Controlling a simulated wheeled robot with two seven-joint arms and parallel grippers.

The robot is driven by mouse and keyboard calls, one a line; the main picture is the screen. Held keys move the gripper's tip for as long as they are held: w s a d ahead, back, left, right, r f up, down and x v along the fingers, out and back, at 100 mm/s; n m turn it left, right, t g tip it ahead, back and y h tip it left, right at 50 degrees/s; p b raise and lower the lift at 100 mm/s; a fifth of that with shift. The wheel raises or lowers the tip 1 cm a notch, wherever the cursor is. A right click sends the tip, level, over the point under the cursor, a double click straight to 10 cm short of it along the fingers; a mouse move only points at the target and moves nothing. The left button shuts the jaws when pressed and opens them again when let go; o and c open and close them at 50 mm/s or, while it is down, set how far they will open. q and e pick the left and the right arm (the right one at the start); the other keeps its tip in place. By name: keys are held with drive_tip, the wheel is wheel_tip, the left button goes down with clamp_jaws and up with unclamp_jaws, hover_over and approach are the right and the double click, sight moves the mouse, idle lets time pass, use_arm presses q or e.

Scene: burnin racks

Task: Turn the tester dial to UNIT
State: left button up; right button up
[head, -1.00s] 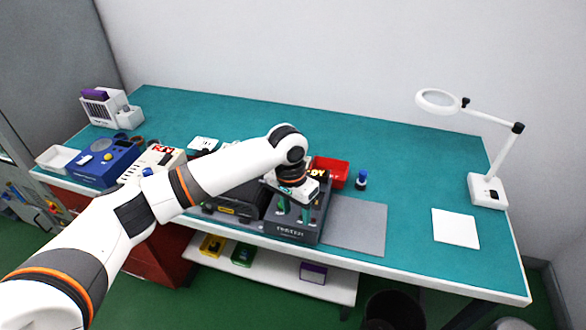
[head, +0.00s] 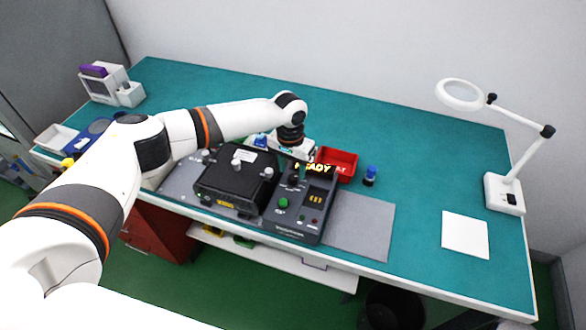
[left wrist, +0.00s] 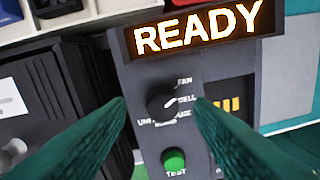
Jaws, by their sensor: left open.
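The dark grey tester (head: 296,228) stands near the bench's front edge, with a lit READY display (left wrist: 198,28) on top. Its black round dial (left wrist: 161,103) has a white pointer mark aimed up and right, toward the label CELL. FAN is above and UNIT (left wrist: 146,122) is at lower left. A green TEST button (left wrist: 173,160) sits below the dial. My left gripper (left wrist: 161,104) is open, its teal fingers on either side of the dial in the wrist view; I cannot tell whether they touch it. In the head view the left gripper (head: 299,170) is over the tester's upper part.
A black case (head: 232,187) stands directly left of the tester. A red bin (head: 338,160) and a blue-capped bottle (head: 370,175) are behind and right. A grey mat (head: 358,225) lies right of the tester. A magnifier lamp (head: 505,192) stands at far right.

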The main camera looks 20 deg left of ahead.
sight(293, 179)
use_arm(q)
drive_tip(key=shift+s+f, duration=0.1)
drive_tip(key=shift+f, duration=0.75)
drive_tip(key=shift+s+f, duration=0.1)
drive_tip(key=shift+f, duration=0.2)
drive_tip(key=shift+c, duration=0.9)
drive_tip(key=shift+d, duration=0.1)
drive_tip(key=c, duration=0.8)
use_arm(e)
drive_tip(key=shift+w+r, duration=0.3)
drive_tip(key=shift+w, duration=0.15)
